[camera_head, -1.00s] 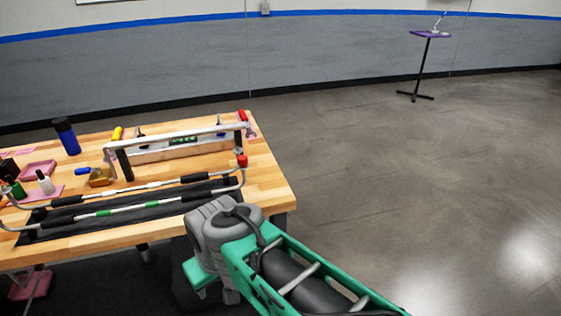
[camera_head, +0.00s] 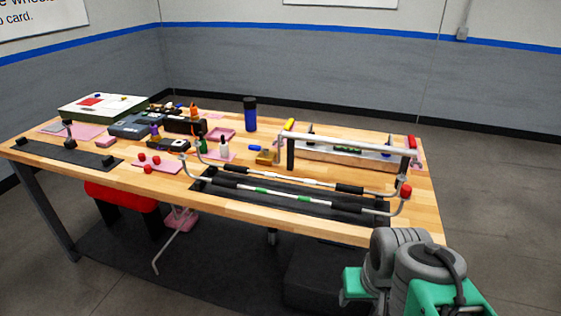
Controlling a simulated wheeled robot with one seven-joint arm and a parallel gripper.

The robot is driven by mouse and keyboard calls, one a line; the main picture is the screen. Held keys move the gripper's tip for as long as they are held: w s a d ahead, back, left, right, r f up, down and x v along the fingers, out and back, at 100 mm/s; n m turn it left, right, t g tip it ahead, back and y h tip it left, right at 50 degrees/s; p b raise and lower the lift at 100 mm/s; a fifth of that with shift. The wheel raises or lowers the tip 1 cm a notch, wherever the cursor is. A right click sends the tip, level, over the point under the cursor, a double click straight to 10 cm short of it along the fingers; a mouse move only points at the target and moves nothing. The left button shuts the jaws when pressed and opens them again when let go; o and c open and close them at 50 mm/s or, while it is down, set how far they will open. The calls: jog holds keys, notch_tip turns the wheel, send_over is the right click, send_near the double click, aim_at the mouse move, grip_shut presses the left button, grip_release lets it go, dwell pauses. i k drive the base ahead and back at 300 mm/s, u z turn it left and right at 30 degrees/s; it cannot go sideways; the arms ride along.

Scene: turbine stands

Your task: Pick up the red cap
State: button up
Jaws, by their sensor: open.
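Three small red caps (camera_head: 148,169) lie at the left front of the wooden table, on and at the edge of a pink mat (camera_head: 167,166). Another red cap (camera_head: 406,191) sits on the right end of a bent metal tube, at the right side of the table. Part of my grey and green arm shows at the lower right, in front of the table's right corner. My gripper is not in view, so its place relative to the caps cannot be told.
Two bent tubes with black sleeves lie over a black mat (camera_head: 208,190) on the wooden table (camera_head: 300,229). A metal frame (camera_head: 345,144) stands behind them. A blue bottle (camera_head: 250,116) and a white-topped box (camera_head: 104,107) stand farther back. A red stool (camera_head: 120,196) is under the table.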

aim_at(156, 159)
jog(key=u, duration=1.55)
jog(key=i, duration=1.25)
jog(key=u, duration=0.9)
jog(key=i, duration=0.65)
jog(key=u, duration=0.35)
